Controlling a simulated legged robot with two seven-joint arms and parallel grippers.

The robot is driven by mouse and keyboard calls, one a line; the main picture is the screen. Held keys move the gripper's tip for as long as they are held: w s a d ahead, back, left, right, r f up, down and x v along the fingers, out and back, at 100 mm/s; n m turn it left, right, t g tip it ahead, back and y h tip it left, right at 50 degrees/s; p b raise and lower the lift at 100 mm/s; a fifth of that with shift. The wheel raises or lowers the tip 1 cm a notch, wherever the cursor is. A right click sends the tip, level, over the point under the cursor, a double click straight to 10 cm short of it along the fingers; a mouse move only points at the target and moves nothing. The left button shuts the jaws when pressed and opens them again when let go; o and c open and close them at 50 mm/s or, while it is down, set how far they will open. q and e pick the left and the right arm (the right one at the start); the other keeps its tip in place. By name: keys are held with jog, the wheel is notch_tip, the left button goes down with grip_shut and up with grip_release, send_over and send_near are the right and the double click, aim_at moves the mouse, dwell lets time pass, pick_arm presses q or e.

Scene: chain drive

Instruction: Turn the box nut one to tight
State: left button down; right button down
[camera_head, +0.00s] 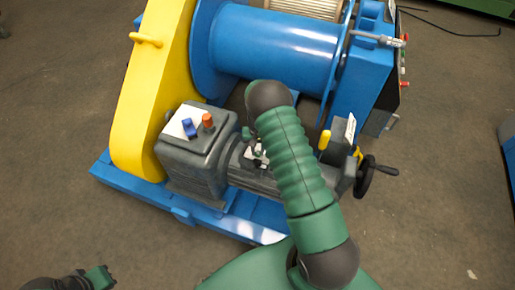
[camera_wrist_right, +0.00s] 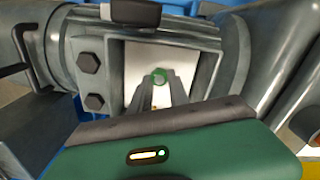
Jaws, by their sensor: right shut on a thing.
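A small green nut (camera_wrist_right: 159,76), which I take to be box nut one, sits inside a pale-lined open box (camera_wrist_right: 130,62) in the right wrist view. My right gripper (camera_wrist_right: 158,88) reaches into the box with its two grey fingers at the nut, shut on it. In the head view the right gripper (camera_head: 257,152) is small and partly hidden behind my green arm, over the grey drive housing. How tight the nut is cannot be seen. My left gripper (camera_head: 106,274) shows at the lower left edge, away from the machine; its jaws are unclear.
A grey gearbox (camera_head: 190,155) with blue and orange knobs stands left of the box. A yellow chain guard (camera_head: 150,90), blue drum (camera_head: 275,45) and handwheel (camera_head: 366,177) surround it. The floor in front is clear.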

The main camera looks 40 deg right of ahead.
aim_at(259, 152)
jog(key=m, duration=0.2)
jog(key=m+p, duration=0.1)
jog(key=m, duration=0.1)
jog(key=shift+w+d+r+m, duration=0.2)
jog(key=shift+m, duration=0.1)
jog(key=m, duration=0.4)
jog(key=shift+d+p, duration=0.1)
jog(key=shift+p, duration=0.3)
jog(key=c, duration=1.5)
grip_release()
jog(key=shift+o, duration=1.3)
jog(key=shift+s, duration=0.1)
jog(key=shift+s+f, duration=0.1)
notch_tip(259, 152, up, 17)
jog(key=p, duration=0.2)
jog(key=shift+f+p, duration=0.15)
jog(key=shift+p, duration=0.2)
